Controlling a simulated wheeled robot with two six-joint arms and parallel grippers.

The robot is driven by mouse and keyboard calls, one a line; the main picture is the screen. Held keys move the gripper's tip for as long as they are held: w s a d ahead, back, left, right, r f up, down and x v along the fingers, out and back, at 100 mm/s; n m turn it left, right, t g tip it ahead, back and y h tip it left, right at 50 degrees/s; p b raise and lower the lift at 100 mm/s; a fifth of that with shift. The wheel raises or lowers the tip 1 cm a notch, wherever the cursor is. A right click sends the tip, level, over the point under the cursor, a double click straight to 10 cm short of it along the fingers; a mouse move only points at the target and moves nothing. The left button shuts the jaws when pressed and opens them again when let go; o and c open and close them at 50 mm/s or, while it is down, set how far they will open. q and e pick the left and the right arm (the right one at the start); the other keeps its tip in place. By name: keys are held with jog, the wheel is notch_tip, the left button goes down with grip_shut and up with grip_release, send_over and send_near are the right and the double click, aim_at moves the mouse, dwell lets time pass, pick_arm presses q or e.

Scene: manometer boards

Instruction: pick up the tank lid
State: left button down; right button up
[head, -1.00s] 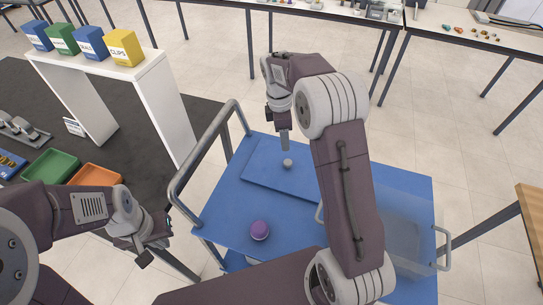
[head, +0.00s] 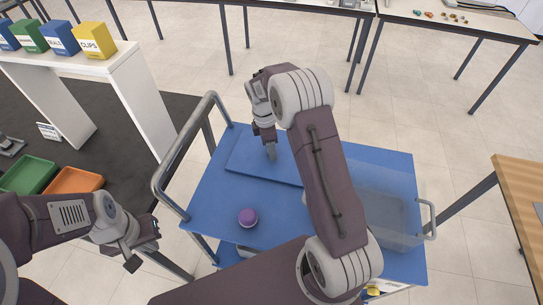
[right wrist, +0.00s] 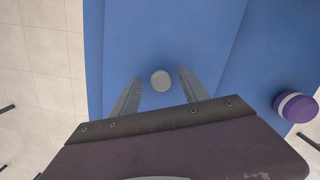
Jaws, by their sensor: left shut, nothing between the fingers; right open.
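The tank lid looks like a flat blue panel (head: 242,158) lying on the blue cart top. In the right wrist view the panel (right wrist: 185,35) carries a round pale grey knob (right wrist: 161,80). My right gripper (head: 270,152) points down over the panel and hides the knob in the head view. In the right wrist view its open fingers (right wrist: 159,78) stand on either side of the knob, with visible gaps. A clear tank (head: 388,215) stands at the cart's right, partly behind my right arm. My left gripper (head: 145,253) is shut and empty, left of the cart.
A purple round object with a pale band (head: 247,217) stands on the cart top (head: 208,205) in front of the panel. The cart's grey handle rail (head: 165,165) rises at the left. A white bench (head: 140,95) with coloured boxes and green and orange trays are further left.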

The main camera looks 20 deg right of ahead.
jog(key=shift+r, duration=0.1)
jog(key=shift+c, duration=0.3)
jog(key=shift+s, duration=0.1)
grip_shut()
dwell(0.9)
